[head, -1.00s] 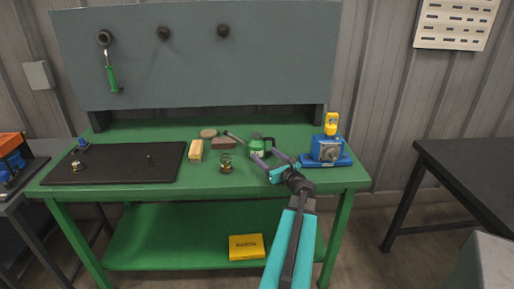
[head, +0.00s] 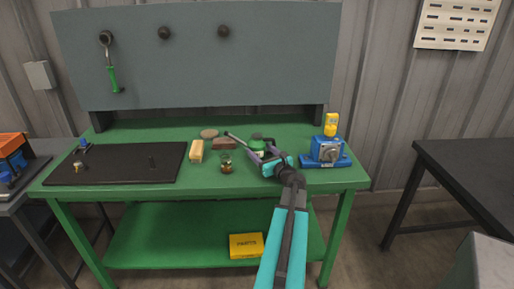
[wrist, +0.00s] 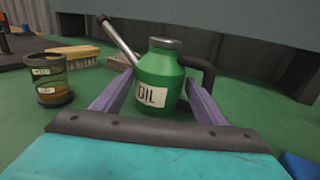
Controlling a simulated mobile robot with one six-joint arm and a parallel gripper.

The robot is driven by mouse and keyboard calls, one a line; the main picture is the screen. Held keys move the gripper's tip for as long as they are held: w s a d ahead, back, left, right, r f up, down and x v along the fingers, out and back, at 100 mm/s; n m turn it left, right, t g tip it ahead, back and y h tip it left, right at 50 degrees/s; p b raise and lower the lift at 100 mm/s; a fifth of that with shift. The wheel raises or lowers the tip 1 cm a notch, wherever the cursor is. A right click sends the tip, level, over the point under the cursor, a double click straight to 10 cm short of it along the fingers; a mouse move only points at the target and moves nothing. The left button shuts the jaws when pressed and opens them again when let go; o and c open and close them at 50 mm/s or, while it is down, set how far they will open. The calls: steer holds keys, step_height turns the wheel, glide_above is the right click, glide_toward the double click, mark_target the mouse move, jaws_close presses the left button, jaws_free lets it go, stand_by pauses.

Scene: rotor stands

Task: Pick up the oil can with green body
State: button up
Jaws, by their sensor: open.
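The oil can (wrist: 158,80) has a green body, a grey cap, a long pale spout to the upper left, a dark handle on the right and a white label reading OIL. It stands upright on the green bench. In the head view the oil can (head: 257,142) is partly hidden by my gripper. My gripper (head: 260,157) is open. In the wrist view the purple fingers of my gripper (wrist: 156,100) lie on either side of the can's lower body. I cannot tell whether they touch it.
A small glass jar (head: 226,163) stands left of the can, with a yellow-backed brush (head: 196,151) beyond it. A blue machine with a yellow top (head: 326,150) stands close on the right. A black mat (head: 120,165) covers the bench's left part. A tool board (head: 190,60) rises behind.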

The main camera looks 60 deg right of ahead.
mark_target(260, 143)
stand_by(0.4)
steer(key=c, duration=0.9)
steer(key=shift+r, duration=0.15)
steer(key=shift+r+b, duration=0.3)
steer(key=shift+r, duration=1.4)
steer(key=v, duration=0.3)
steer(key=a+b+v, duration=0.1)
steer(key=v, duration=0.3)
steer(key=w+b+v, duration=0.1)
steer(key=v, duration=0.3)
steer(key=shift+a+r, duration=0.35)
steer(key=shift+r, duration=0.05)
steer(key=shift+d+r+p, duration=0.1)
steer(key=shift+r+p, duration=0.15)
steer(key=shift+p, duration=1)
steer(key=p, duration=0.3)
steer(key=shift+s, duration=0.1)
